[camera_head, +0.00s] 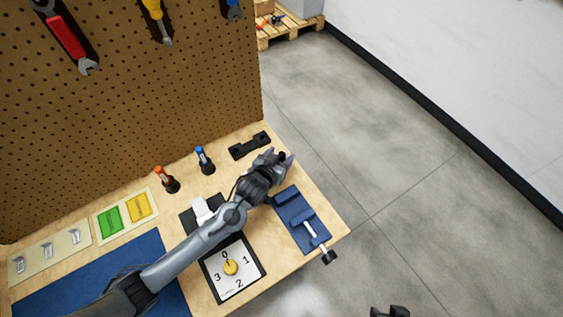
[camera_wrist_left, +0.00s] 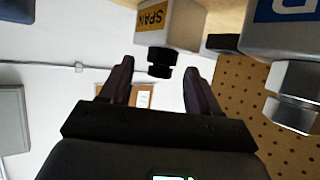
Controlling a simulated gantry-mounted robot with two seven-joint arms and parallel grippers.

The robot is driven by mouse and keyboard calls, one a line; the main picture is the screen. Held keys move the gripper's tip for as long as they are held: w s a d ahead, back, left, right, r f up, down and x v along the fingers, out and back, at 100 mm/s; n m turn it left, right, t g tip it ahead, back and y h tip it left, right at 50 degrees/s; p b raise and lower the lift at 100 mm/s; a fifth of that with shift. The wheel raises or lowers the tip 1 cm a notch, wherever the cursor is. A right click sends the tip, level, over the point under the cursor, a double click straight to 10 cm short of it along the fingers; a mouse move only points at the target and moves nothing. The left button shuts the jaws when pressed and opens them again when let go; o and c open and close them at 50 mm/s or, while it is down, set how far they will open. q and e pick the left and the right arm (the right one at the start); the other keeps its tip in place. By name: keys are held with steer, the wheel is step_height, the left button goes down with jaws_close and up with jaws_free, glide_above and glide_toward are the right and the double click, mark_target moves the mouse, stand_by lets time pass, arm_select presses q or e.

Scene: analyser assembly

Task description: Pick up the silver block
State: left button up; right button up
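A light silver-white block (camera_head: 203,211) stands on a black plate beside my left forearm, which hides part of it; I cannot tell for sure that it is the silver block. My left gripper (camera_head: 281,157) is past it, at the right end of the bench near the black bracket. Its two fingers are apart in the left wrist view (camera_wrist_left: 158,88), with no block seen gripped. Beyond them hang a grey block labelled SPAN (camera_wrist_left: 170,22) with a black knob, and a blue-labelled block (camera_wrist_left: 285,35) with a silver nut. A dark two-pronged part, probably my right gripper (camera_head: 390,312), shows at the bottom edge.
A blue vise-like fixture (camera_head: 301,222) sits by the bench's right edge, next to a numbered dial (camera_head: 230,268). Orange (camera_head: 166,180) and blue (camera_head: 204,160) handled tools stand near the pegboard (camera_head: 150,100). Small silver parts lie on a beige tray (camera_head: 30,253).

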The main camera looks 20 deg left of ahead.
arm_select(q)
jaws_close()
steer(key=shift+r, duration=0.2)
stand_by(0.3)
